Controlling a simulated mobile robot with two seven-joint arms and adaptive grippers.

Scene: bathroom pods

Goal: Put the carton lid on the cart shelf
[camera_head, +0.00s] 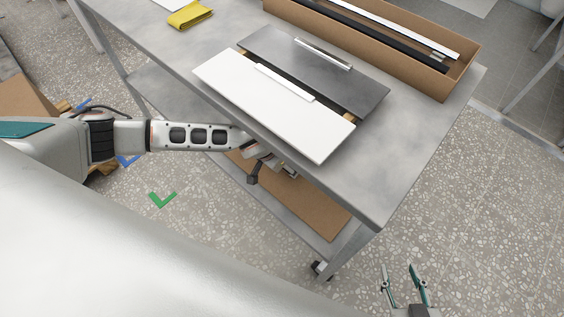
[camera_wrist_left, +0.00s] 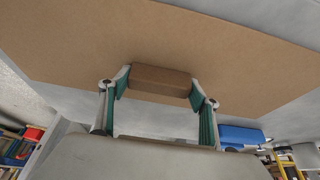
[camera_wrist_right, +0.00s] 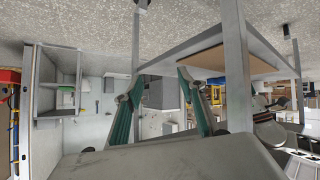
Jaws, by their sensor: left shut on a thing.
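The carton lid (camera_head: 312,206) is a flat brown board with a block handle. In the head view it lies over the cart's lower shelf (camera_head: 283,217), partly hidden by the tabletop. My left gripper (camera_head: 268,166) reaches in under the tabletop's edge. In the left wrist view, the left gripper (camera_wrist_left: 155,85) is shut on the lid's brown block handle (camera_wrist_left: 160,80), with the board (camera_wrist_left: 60,45) spreading behind it. The lid also shows at the shelf in the right wrist view (camera_wrist_right: 208,57). I cannot tell whether it touches the shelf. My right gripper (camera_head: 402,275) is open and empty, away from the cart.
The cart's grey top (camera_head: 365,190) carries a white panel (camera_head: 260,100), a dark grey panel (camera_head: 290,60), an open brown carton (camera_head: 445,85) with long strips inside, and a yellow item (camera_head: 190,16). A cart leg (camera_head: 347,250) stands near the lid. Speckled floor is clear in front.

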